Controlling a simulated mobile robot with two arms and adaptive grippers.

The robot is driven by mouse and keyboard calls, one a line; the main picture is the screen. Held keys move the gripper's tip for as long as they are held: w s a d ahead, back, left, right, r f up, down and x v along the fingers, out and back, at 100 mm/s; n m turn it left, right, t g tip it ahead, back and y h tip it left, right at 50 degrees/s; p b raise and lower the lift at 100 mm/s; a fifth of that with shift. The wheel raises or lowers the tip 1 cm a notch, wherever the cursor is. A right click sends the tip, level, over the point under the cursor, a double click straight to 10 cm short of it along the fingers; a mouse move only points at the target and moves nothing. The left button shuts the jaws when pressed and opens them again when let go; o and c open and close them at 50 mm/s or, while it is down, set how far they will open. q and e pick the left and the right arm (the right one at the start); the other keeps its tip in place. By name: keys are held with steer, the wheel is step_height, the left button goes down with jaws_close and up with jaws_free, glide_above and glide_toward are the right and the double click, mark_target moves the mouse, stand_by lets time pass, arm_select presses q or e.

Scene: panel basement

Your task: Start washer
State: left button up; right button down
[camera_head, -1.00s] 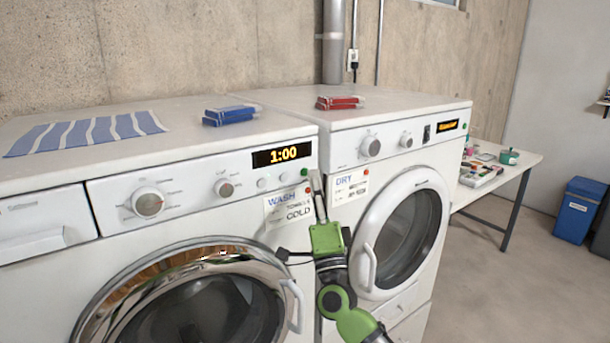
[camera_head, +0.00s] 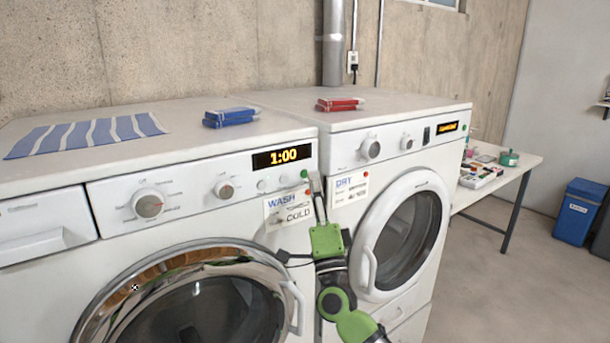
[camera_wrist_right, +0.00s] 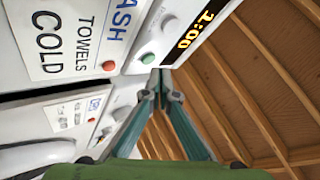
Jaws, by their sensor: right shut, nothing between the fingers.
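The washer (camera_head: 60,198) stands on the left with its round glass door (camera_head: 195,318) shut. Its display (camera_head: 282,157) reads 1:00. A green button (camera_head: 304,174) sits at the panel's right end, with a red button (camera_head: 307,191) below it; the wrist view also shows the green button (camera_wrist_right: 148,58) and red button (camera_wrist_right: 108,66). My right gripper (camera_head: 316,178) is shut and empty, its tips beside the green button. In the right wrist view its fingertips (camera_wrist_right: 161,80) are close to that button; I cannot tell if they touch. My left gripper is out of view.
The dryer (camera_head: 350,143) stands right of the washer, its door (camera_head: 405,232) shut. A blue box (camera_head: 232,117) and striped cloth (camera_head: 85,134) lie on the washer, a red box (camera_head: 340,104) on the dryer. A table (camera_head: 525,165) and blue bin (camera_head: 578,209) stand right.

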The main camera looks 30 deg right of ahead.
steer(key=shift+w, duration=0.15)
steer(key=shift+w, duration=0.3)
